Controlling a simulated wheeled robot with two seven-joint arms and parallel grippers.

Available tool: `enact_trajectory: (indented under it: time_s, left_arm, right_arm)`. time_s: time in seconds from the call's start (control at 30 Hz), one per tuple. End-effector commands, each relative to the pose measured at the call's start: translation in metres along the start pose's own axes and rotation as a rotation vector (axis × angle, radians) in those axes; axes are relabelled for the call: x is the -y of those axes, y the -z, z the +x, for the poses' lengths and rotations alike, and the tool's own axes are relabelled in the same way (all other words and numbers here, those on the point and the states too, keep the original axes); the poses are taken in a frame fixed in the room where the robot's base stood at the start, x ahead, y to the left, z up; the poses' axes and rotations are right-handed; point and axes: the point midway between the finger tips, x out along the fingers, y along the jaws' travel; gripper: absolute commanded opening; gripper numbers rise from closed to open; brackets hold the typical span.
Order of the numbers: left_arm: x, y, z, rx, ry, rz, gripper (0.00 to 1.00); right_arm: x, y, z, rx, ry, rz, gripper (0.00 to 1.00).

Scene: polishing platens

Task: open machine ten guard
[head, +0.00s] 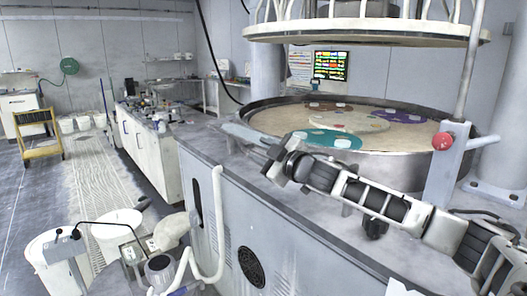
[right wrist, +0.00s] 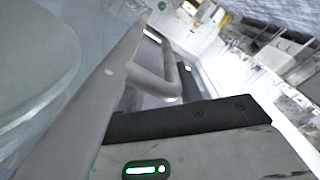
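The machine in front has a grey cabinet (head: 290,235) and a wide round basin (head: 400,168) with coloured discs in it. A pale round cage-like part (head: 370,30) hangs above the basin, apart from it; I cannot tell whether it is the guard. No number ten is legible. My right gripper (head: 245,137) is over the cabinet top, at the basin's near left side. Whether the fingers are apart or touch the bar is unclear. My left gripper is out of view.
A red ball knob (head: 442,141) sits on a grey upright at the basin's right. A yellow cart (head: 40,135) stands far left. The aisle floor (head: 105,175) is mostly clear.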

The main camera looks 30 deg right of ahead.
Motion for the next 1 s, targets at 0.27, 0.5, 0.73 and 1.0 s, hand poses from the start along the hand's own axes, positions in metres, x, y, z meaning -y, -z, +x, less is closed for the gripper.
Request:
enact_trajectory:
  time_s: [0.27, 0.5, 0.73, 1.0]
  left_arm:
    - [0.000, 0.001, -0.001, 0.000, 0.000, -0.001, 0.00]
    - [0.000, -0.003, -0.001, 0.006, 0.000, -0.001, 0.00]
    - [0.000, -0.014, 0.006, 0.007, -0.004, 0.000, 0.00]
    - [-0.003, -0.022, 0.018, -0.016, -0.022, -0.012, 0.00]
  right_arm:
    - [-0.003, 0.000, 0.000, 0.002, -0.006, -0.005, 0.34]
    - [-0.003, -0.001, -0.002, 0.003, -0.005, -0.005, 0.34]
    - [0.002, -0.005, -0.030, 0.005, -0.001, -0.011, 0.34]
    - [0.001, -0.010, -0.070, 0.013, -0.006, -0.010, 0.34]
